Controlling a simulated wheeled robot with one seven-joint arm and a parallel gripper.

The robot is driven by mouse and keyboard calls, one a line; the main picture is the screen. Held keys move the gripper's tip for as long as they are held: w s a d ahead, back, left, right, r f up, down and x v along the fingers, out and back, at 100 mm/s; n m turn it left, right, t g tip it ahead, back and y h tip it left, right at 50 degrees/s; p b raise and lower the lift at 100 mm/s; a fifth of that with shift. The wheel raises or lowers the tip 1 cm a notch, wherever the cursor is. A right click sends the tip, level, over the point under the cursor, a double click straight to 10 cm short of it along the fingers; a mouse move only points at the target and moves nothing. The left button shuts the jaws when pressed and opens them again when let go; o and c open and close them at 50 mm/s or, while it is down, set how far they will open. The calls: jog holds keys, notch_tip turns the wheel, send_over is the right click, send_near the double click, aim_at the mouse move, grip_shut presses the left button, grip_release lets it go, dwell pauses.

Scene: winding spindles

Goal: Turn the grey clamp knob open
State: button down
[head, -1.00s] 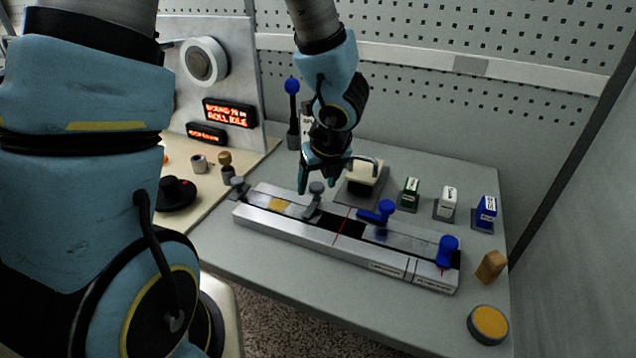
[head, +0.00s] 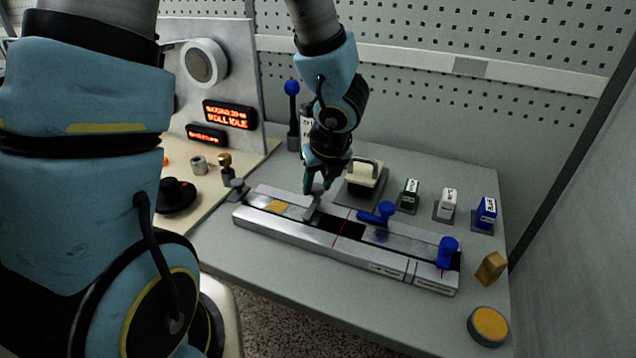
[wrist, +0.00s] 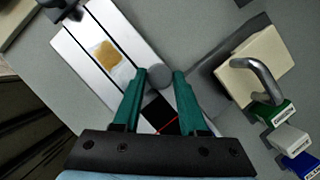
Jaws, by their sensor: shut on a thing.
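The grey clamp knob (head: 317,189) stands on the left half of the long metal rail fixture (head: 300,233). In the wrist view the round top of the grey knob (wrist: 159,76) sits between the fingertips. My gripper (head: 318,182) is over the rail with its green fingers down around the knob, shut on it. The gripper also shows in the wrist view (wrist: 160,78). The knob's stem and lower clamp part are partly hidden by the fingers in the wrist view.
A blue clamp (head: 378,214) and a blue knob (head: 447,250) are farther right on the rail. A cream block with a metal handle (head: 362,183) stands close behind my gripper. Several small labelled blocks, a wooden block (head: 491,267) and a yellow-topped disc (head: 489,325) lie to the right.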

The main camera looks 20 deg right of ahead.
jog(key=n+y, duration=0.1)
jog(key=n, duration=0.3)
jog(key=shift+d+n+g+y+p, duration=0.2)
jog(key=shift+n+g+y+p, duration=0.1)
jog(key=shift+y+p, duration=0.1)
jog(key=n+g+y, duration=0.1)
jog(key=n, duration=0.3)
jog(key=shift+w+d+n+p, duration=0.1)
jog(key=shift+w+n+p, duration=0.05)
jog(key=shift+n+p, duration=0.2)
jog(key=n+g, duration=0.1)
jog(key=n, duration=0.1)
jog(key=n+y+p, duration=0.1)
jog(key=n, duration=0.1)
jog(key=shift+w+n+g, duration=0.15)
jog(key=shift+n+g, duration=0.1)
jog(key=shift+g, duration=0.15)
jog(key=shift+w+n+g+p, duration=0.1)
jog(key=shift+n+g+p, duration=0.5)
jog(key=shift+n, duration=1.5)
jog(key=shift+c, duration=2.3)
grip_release()
